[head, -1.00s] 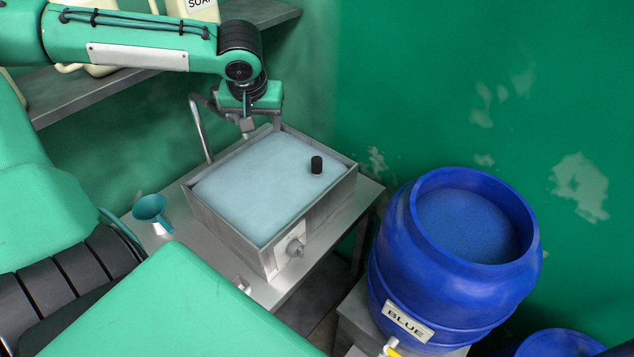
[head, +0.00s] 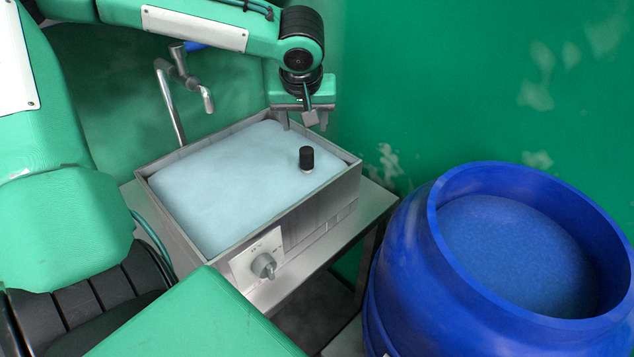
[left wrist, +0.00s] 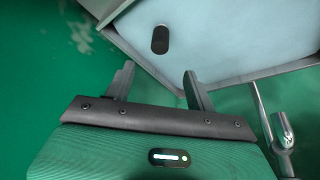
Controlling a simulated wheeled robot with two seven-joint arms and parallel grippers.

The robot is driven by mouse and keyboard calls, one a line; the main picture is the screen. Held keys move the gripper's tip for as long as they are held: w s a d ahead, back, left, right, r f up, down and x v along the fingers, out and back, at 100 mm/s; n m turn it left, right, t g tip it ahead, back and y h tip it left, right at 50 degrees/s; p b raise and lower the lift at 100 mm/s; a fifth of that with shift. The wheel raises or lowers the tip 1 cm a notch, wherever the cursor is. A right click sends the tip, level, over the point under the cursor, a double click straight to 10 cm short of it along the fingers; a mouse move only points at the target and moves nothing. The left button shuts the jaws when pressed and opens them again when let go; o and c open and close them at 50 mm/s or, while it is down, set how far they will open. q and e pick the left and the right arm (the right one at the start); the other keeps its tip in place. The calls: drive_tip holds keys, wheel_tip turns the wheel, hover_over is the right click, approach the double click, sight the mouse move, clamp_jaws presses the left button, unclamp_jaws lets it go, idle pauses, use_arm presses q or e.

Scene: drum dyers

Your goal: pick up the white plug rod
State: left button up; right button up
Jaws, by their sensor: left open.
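A short black grip (head: 307,157) stands upright out of the pale foam in the metal basin (head: 310,205), toward its right side. A sliver of white shows under the grip; the rest of the rod is hidden by foam. The grip also shows in the left wrist view (left wrist: 160,40), beyond the fingertips. My left gripper (head: 305,124) is over the basin's back edge, behind the grip, with fingers pointing down. It also shows in the left wrist view (left wrist: 158,72), fingers apart and empty, not touching the grip. My right gripper is not in view.
A metal tap (head: 190,75) rises behind the basin's back left. The basin's front has a dial (head: 263,265). A large blue drum (head: 440,275) of blue dye stands at right. The green wall (head: 420,90) is close behind my left gripper.

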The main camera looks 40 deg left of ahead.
sight(306, 151)
use_arm(q)
drive_tip(key=x, duration=0.7)
drive_tip(key=shift+a+f+p, duration=0.1)
drive_tip(key=shift+f+p, duration=0.25)
drive_tip(key=shift+p, duration=0.05)
drive_tip(key=shift+w+a+f, duration=0.15)
drive_tip(key=shift+w+f, duration=0.05)
drive_tip(key=shift+f, duration=0.2)
drive_tip(key=shift+p+x, duration=0.85)
drive_tip(key=shift+x, duration=1.3)
drive_tip(key=shift+w+a+f, duration=0.15)
drive_tip(key=shift+f, duration=0.3)
clamp_jaws()
